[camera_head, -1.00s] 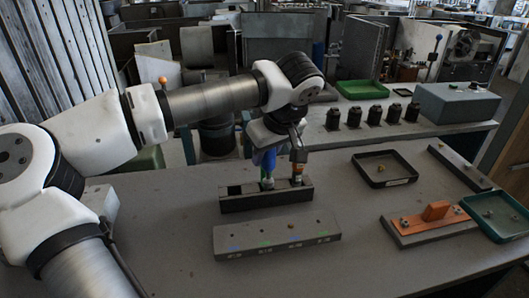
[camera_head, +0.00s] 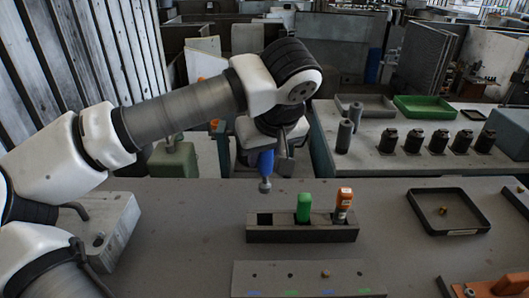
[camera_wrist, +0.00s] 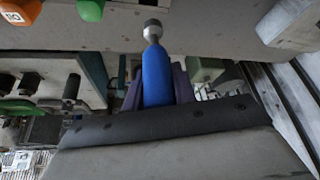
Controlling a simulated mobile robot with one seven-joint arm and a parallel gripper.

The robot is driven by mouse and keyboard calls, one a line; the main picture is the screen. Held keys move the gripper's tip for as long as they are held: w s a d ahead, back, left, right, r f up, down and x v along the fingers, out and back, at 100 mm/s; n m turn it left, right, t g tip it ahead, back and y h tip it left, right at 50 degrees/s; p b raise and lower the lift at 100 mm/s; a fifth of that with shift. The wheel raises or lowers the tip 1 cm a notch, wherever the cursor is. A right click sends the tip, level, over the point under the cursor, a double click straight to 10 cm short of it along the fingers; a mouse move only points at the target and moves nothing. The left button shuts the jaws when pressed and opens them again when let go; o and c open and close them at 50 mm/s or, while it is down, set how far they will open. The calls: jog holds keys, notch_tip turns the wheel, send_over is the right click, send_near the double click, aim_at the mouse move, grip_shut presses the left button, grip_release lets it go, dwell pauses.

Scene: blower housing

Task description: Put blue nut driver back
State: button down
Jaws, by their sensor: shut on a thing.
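The blue nut driver (camera_head: 266,166) hangs from my gripper (camera_head: 266,152), upright with its metal socket end down. In the wrist view, its blue handle (camera_wrist: 156,80) sits between the two fingers of my gripper (camera_wrist: 158,88), which are shut on it. In the head view, the socket end shows above and apart from the dark tool rack (camera_head: 300,235), over the rack's left part. How far behind the rack it hangs I cannot tell. The rack's left slot is empty. A green-handled driver (camera_head: 304,207) stands in the middle slot and an orange-handled driver (camera_head: 343,204) in the right slot.
A grey block with coloured labels (camera_head: 308,279) lies in front of the rack. A black tray (camera_head: 448,211) and an orange fixture (camera_head: 490,287) are at the right. A grey metal block (camera_head: 108,228) lies at the left. Several black holders stand on the back bench.

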aim_at(266, 182)
notch_tip(266, 182, down, 7)
jog(key=b, duration=0.4)
jog(key=shift+b, duration=0.35)
jog(key=shift+f+b, duration=0.55)
jog(key=shift+f+b, duration=0.3)
jog(key=shift+b, duration=0.3)
jog(key=shift+f+b, duration=0.8)
jog(key=shift+f, duration=0.1)
jog(key=shift+f+b, duration=1)
jog(key=shift+f, duration=0.1)
jog(key=shift+f+b, duration=0.55)
